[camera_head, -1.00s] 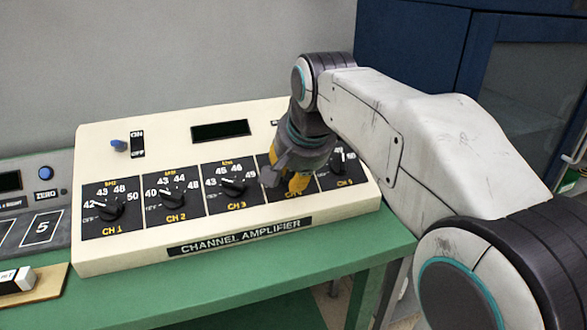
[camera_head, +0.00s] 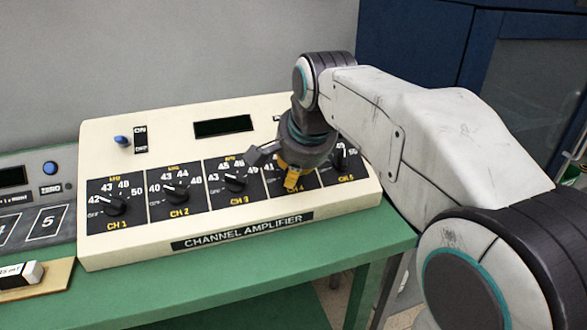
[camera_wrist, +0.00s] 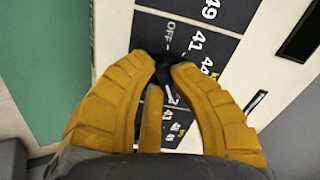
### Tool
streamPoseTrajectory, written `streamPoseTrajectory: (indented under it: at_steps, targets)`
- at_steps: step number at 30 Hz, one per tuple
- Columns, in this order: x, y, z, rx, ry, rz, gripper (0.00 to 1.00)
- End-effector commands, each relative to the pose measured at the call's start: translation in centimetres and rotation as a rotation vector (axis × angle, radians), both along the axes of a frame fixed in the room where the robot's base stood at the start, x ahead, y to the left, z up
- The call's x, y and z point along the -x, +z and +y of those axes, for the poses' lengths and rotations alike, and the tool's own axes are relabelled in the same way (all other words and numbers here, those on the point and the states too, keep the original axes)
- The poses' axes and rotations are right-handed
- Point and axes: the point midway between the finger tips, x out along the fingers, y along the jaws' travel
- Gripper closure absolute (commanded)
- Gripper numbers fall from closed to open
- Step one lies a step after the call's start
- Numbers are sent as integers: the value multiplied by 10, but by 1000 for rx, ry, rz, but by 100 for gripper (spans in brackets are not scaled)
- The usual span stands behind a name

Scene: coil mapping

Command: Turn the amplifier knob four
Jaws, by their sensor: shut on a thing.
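The cream channel amplifier (camera_head: 330,203) stands on the green bench and has a row of black dial panels, CH 1 to CH 5. My gripper (camera_head: 290,180) is over the CH 4 panel, with its yellow fingers pointing down at it. In the wrist view the fingers of my gripper (camera_wrist: 165,72) close around the dark CH 4 knob (camera_wrist: 164,60), which is mostly hidden between them. An "OFF" mark and the numbers 41 and 44 show beside the knob. In the head view the CH 4 knob is hidden behind the fingers.
The CH 3 knob (camera_head: 236,184) is close on the left and the CH 5 knob (camera_head: 341,162) close on the right. A blue switch (camera_head: 121,140) sits at the amplifier's upper left. A grey device (camera_head: 40,195) stands left of the amplifier. The green bench front (camera_head: 250,262) is clear.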

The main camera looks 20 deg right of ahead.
Motion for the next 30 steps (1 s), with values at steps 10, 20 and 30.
streamPoseTrajectory:
  at_steps: [10,20,30]
  targets:
    - [0,-1,0,-1,-1,4,72]
    - [0,0,0,0,0,1,54]
    - [8,15,0,0,0,-4,54]
